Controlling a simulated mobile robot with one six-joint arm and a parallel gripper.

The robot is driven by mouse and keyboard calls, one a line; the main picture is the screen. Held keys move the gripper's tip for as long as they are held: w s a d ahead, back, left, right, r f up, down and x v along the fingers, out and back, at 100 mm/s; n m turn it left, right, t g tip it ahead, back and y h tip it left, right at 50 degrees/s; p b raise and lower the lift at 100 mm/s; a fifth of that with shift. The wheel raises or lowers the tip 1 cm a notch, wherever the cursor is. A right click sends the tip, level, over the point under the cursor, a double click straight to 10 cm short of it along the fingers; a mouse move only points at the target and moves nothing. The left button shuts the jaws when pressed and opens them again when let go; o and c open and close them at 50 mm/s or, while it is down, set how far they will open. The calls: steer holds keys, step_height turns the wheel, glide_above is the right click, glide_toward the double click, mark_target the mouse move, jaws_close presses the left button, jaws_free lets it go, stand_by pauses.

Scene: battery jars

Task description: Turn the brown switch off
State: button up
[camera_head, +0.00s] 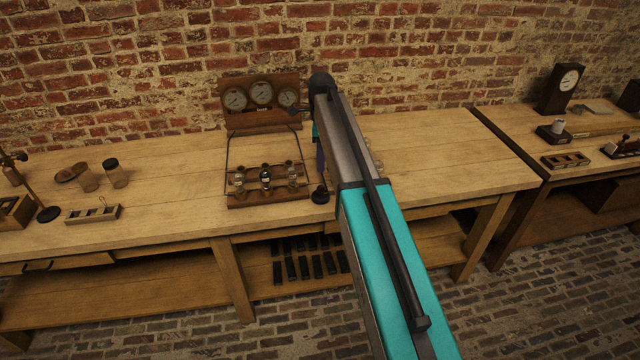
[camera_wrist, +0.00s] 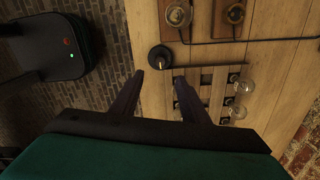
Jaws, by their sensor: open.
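My gripper (camera_wrist: 156,82) is open in the wrist view, its two dark fingers apart with nothing between them. Just beyond the fingertips is a round black piece with a small brass-coloured centre (camera_wrist: 160,57); a black piece also stands at the bench front in the head view (camera_head: 320,194). Brown wooden blocks with round metal-and-glass fittings (camera_wrist: 178,14) show at the top of the wrist view. I cannot tell which of these is the brown switch or its position. My arm hides part of the bench in the head view.
A wooden board with several fittings (camera_head: 268,199) stands left of my arm, below a panel with three dials (camera_head: 261,93). A slotted wooden rack (camera_wrist: 205,81) and glass bulbs (camera_wrist: 245,87) lie right of the fingers in the wrist view. Jars (camera_head: 115,178) stand at left.

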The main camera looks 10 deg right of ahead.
mark_target(321, 187)
steer(key=shift+f+p, duration=1.6)
steer(key=shift+f, duration=4.15)
steer(key=c, duration=0.9)
steer(key=shift+a, duration=0.2)
jaws_close()
steer(key=shift+d, duration=0.15)
